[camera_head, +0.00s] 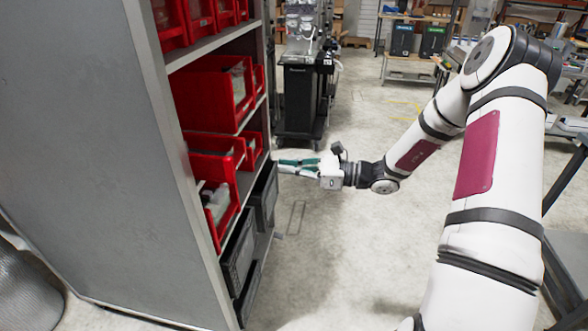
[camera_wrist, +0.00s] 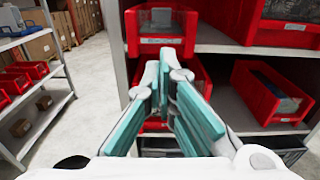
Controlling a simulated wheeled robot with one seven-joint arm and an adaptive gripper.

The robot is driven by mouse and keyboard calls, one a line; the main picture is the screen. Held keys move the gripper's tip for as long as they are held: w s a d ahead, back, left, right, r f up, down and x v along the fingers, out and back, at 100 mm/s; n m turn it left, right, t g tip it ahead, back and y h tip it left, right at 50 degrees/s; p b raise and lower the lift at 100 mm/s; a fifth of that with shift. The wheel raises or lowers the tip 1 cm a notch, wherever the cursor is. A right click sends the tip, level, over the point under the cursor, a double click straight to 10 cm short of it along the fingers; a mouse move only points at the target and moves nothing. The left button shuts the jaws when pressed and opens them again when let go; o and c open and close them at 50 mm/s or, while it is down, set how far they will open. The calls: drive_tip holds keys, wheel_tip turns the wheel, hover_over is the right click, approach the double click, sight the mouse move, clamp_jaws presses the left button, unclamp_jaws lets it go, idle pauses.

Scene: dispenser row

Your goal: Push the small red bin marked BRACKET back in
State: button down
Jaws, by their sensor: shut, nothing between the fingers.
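My gripper (camera_head: 280,166) is shut and empty, its teal-padded fingers together and pointing at the open front of the shelf rack. In the wrist view the fingertips (camera_wrist: 166,66) overlap a red bin (camera_wrist: 202,76) that is partly hidden behind them. I cannot tell whether they touch it. In the head view a small red bin (camera_head: 254,144) sits on the shelf near the fingertips. No label is readable as BRACKET, so I cannot tell for certain which bin bears it.
A red bin with a pale label (camera_wrist: 161,41) is above the fingers. Another red bin (camera_wrist: 262,104) stands to the right. Black crates (camera_head: 239,252) fill the rack's bottom. A black cart (camera_head: 298,100) stands beyond.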

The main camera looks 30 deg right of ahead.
sight(240, 162)
drive_tip(key=b+x, duration=0.2)
drive_tip(key=x, duration=0.6)
drive_tip(key=shift+w+f, duration=0.1)
drive_tip(key=shift+w, duration=0.05)
drive_tip(key=shift+w+a+b, duration=0.15)
drive_tip(key=shift+a+b, duration=0.15)
drive_tip(key=shift+b+x, duration=0.75)
drive_tip(key=shift+x, duration=4.5)
drive_tip(key=shift+p+v, duration=1.7)
drive_tip(key=shift+v, duration=2.85)
